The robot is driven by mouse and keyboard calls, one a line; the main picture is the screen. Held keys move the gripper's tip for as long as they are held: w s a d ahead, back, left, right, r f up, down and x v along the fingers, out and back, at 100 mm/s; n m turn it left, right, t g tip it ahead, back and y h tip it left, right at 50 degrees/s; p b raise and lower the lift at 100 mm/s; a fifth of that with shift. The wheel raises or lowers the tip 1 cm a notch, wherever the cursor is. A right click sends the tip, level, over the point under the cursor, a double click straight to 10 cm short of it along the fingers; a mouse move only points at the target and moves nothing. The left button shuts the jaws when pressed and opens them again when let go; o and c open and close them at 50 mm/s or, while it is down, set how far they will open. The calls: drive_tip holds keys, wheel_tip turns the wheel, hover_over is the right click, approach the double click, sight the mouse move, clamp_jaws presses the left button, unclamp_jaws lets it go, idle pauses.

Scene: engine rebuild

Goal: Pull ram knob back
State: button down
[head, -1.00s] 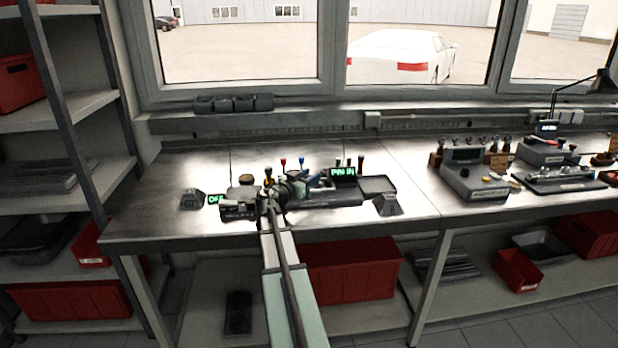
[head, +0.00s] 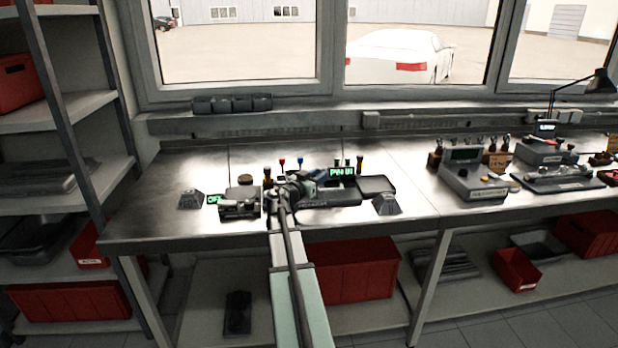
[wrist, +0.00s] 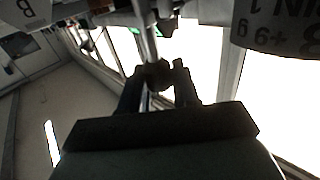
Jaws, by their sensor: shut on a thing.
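In the wrist view, my gripper (wrist: 158,82) has its two dark fingers on either side of a small dark brown knob (wrist: 158,72). It is shut on this ram knob. A thin metal rod (wrist: 148,42) runs from the knob toward the fixture. In the head view, my gripper (head: 288,190) is at the middle of the bench fixture, and my arm hides the knob and part of the fixture. The fixture has a grey block (head: 238,208) on the left and a dark bed (head: 335,198) on the right. A green display (head: 342,172) stands behind the bed and seems to read "PIN IN".
Small upright levers with red (head: 282,162) and blue (head: 300,161) tops stand behind my gripper. A dark tray (head: 375,185) and a sloped block (head: 387,204) are to the right, another sloped block (head: 191,200) to the left. The bench (head: 150,215) is clear at far left.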

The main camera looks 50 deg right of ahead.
drive_tip(key=s+d, duration=0.3)
drive_tip(key=s, duration=0.1)
drive_tip(key=shift+d, duration=0.4)
drive_tip(key=c, duration=0.9)
unclamp_jaws()
drive_tip(key=shift+c, duration=0.2)
drive_tip(key=a, duration=1.3)
drive_tip(key=shift+a, duration=0.4)
